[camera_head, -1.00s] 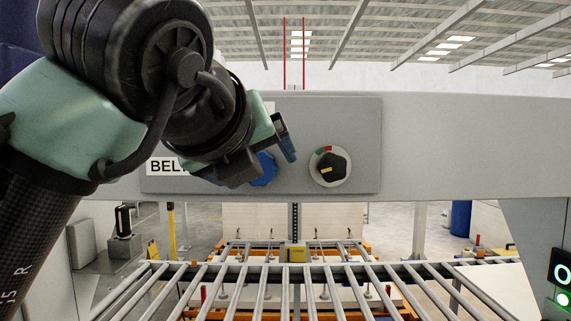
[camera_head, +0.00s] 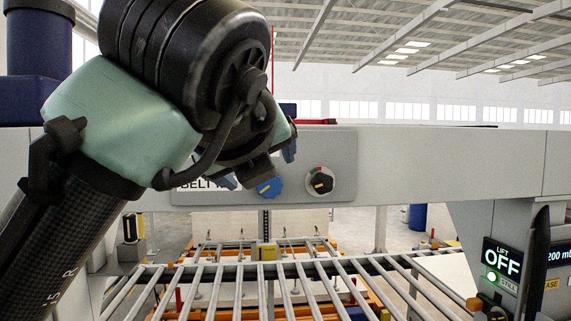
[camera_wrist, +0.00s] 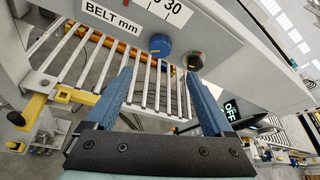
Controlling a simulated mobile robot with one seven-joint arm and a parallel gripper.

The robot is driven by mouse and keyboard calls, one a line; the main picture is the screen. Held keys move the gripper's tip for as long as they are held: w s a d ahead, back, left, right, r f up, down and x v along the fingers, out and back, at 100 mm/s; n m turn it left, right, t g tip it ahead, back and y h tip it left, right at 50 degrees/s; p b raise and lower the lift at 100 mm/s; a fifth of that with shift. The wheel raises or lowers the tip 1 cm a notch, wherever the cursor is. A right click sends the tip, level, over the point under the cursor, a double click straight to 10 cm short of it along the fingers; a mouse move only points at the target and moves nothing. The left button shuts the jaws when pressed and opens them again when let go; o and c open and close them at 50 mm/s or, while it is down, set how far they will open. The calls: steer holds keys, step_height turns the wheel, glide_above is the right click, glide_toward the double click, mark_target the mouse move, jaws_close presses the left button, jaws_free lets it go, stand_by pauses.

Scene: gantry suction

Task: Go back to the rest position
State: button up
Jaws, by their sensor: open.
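My gripper (camera_head: 258,170) hangs in front of the grey control panel (camera_head: 345,150). In the wrist view its two blue fingers (camera_wrist: 160,78) stand wide apart with nothing between them. The blue knob (camera_head: 269,187) is on the panel, just below the gripper in the head view. The black knob with a yellow mark (camera_head: 320,182) is to its right. The wrist view shows the blue knob (camera_wrist: 160,46) and black knob (camera_wrist: 195,62) beyond the fingertips, apparently clear of them. My arm hides the panel's left part and some of the BELT label.
A roller conveyor (camera_head: 245,275) runs below the beam (camera_head: 440,165). At right, a display reading LIFT OFF (camera_head: 502,262) has a green light, with a dark upright piece beside it. A yellow bracket (camera_wrist: 33,110) stands at left in the wrist view.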

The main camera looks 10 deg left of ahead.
steer(key=s+d+f+n+t+h+b, duration=0.1)
steer(key=d+f+n+t+h+b, duration=0.1)
steer(key=d+n+t+h+b, duration=0.25)
steer(key=s+d+f+n+t+h+b, duration=0.1)
steer(key=s+d+n+t+h+b, duration=0.15)
steer(key=d+n, duration=0.35)
steer(key=s+f+n+t+y+b, duration=0.2)
steer(key=s+n, duration=0.4)
steer(key=n, duration=0.3)
steer(key=s+f+n+t+y+b, duration=0.3)
steer(key=s+f+n+b, duration=0.3)
steer(key=n, duration=0.4)
steer(key=shift+a+f+t+y, duration=0.2)
steer(key=shift+a+t+y, duration=0.15)
steer(key=shift+t, duration=0.35)
